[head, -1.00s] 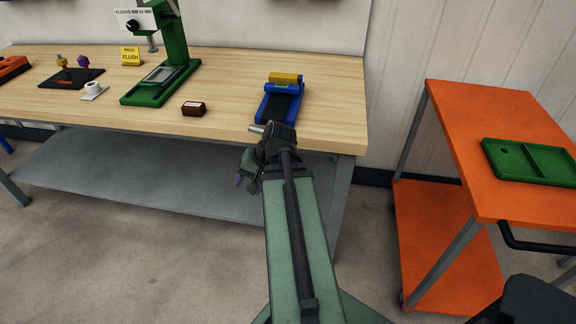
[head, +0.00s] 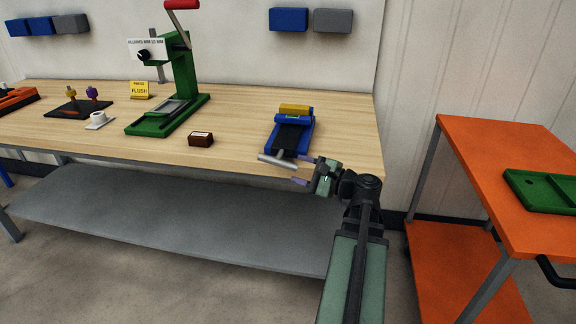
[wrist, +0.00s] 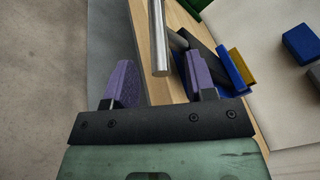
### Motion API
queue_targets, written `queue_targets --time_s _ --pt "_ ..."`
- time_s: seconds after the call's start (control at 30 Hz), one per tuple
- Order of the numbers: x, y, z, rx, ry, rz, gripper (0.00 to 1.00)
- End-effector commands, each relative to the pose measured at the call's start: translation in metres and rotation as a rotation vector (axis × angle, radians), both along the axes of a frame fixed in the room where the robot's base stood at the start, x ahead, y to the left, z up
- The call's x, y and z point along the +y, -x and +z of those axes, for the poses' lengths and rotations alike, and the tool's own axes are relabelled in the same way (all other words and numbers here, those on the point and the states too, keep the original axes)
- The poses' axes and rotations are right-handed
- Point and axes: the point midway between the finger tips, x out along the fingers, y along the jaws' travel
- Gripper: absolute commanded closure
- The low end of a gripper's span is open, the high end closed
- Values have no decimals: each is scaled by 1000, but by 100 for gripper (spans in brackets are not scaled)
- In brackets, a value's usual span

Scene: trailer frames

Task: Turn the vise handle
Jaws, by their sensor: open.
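The blue vise (head: 300,125) sits near the right front of the wooden bench, with a yellow block (head: 295,108) at its back. Its grey metal handle bar (head: 278,162) sticks out at the bench's front edge. My gripper (head: 302,170) is just right of the handle, its two purple fingers pointing left toward it. In the wrist view my gripper (wrist: 157,82) is open and empty. The handle bar (wrist: 159,38) lies ahead of and between the fingertips there, closer to the right finger. Contact with it cannot be told.
A small brown box (head: 201,139) lies left of the vise, and a green press (head: 170,100) stands further left. An orange cart (head: 490,160) with a green tray (head: 545,190) stands at the right. A grey shelf (head: 180,215) lies under the bench.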

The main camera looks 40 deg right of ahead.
Motion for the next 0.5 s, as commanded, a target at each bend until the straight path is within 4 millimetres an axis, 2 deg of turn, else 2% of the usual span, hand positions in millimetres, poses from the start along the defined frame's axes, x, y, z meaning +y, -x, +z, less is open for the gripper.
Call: queue_targets --time_s 0.1,0.2,0.5 --pt "7 -25 0 0 1 4 49" --pt "11 -39 0 1 1 2 49" --pt "13 -45 0 0 1 -1 49"
